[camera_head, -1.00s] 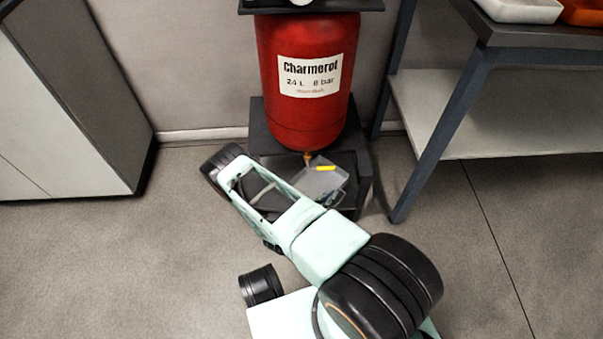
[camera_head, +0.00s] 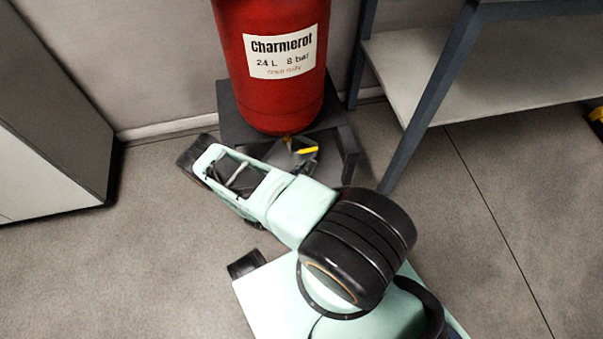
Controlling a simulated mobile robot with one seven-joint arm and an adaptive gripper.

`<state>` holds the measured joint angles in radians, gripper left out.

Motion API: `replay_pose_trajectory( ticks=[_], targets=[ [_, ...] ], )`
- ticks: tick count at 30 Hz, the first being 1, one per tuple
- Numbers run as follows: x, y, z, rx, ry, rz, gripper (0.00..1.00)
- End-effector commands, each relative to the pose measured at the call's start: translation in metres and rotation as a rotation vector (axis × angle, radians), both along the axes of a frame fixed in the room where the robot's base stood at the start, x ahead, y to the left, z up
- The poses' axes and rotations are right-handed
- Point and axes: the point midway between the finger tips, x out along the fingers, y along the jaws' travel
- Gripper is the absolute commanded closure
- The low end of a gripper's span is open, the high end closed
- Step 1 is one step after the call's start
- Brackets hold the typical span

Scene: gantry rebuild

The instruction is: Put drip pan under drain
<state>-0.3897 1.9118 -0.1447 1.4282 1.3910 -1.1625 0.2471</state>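The red tank (camera_head: 273,95), labelled Charmerot, sits on a dark stand (camera_head: 341,141). A small brass drain (camera_head: 287,139) with a yellow lever (camera_head: 307,150) shows below the tank's bottom edge. A grey surface below the lever, partly covered by my arm, may be the drip pan, but I cannot tell. My pale green arm reaches across the front of the stand, its far elbow end left of the drain. My gripper cannot be made out; the arm hides that area. Whether anything is held does not show.
A grey cabinet (camera_head: 50,125) stands at the left. A workbench with a blue-grey leg (camera_head: 428,105) and a low pale shelf (camera_head: 440,65) is at the right. A yellow and black object (camera_head: 597,117) lies at the right edge. The floor between is clear.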

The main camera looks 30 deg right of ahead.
Motion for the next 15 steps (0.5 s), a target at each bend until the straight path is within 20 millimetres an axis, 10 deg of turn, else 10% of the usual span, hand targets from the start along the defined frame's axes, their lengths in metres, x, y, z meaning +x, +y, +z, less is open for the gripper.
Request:
replay_pose_trajectory(
  ticks=[15],
  targets=[
    [0.001,0.0,-0.036,-0.002,-0.003,0.0,1.0]
  ],
)
